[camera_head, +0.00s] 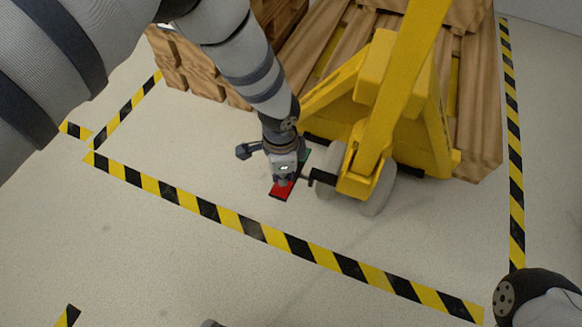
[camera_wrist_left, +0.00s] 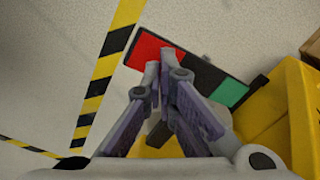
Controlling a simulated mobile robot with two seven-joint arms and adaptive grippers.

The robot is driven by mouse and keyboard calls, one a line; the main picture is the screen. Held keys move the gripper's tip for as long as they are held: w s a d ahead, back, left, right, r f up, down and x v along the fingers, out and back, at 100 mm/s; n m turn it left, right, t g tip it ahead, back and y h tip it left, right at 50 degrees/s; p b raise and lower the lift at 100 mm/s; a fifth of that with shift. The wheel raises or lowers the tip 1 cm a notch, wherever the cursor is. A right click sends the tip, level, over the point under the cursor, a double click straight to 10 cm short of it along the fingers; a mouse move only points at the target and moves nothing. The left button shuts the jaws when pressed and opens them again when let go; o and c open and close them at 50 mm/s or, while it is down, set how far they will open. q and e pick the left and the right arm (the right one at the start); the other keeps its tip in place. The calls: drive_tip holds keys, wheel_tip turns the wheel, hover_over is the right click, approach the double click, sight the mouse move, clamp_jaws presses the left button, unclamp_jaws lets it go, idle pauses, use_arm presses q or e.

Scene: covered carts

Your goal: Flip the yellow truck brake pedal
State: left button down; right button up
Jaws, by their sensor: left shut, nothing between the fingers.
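The yellow truck (camera_head: 375,100) is a pallet jack with a tall handle, standing right of centre in the head view. Its brake pedal is a flat bar with a red end (camera_head: 280,193), a black middle and a green end (camera_head: 305,158). In the left wrist view the red end (camera_wrist_left: 148,48), black middle (camera_wrist_left: 196,70) and green end (camera_wrist_left: 230,92) all show. My left gripper (camera_head: 284,183) points down at the red end and partly hides the pedal. Its fingers (camera_wrist_left: 159,66) are shut and empty, with the tips over the red end. I cannot tell whether they touch it. My right gripper is out of view.
Wooden pallets and planks (camera_head: 320,40) lie behind the truck. Its pale wheels (camera_head: 379,190) stand beside the pedal. Yellow-and-black floor tape (camera_head: 250,228) borders the area.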

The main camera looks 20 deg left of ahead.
use_arm(q)
drive_tip(key=shift+f+b, duration=0.6)
drive_tip(key=shift+f, duration=0.6)
idle(0.3)
drive_tip(key=shift+r, duration=0.1)
wheel_tip(320, 180, up, 7)
drive_tip(key=p, duration=0.4)
drive_tip(key=shift+r+p, duration=0.1)
drive_tip(key=shift+p, duration=0.2)
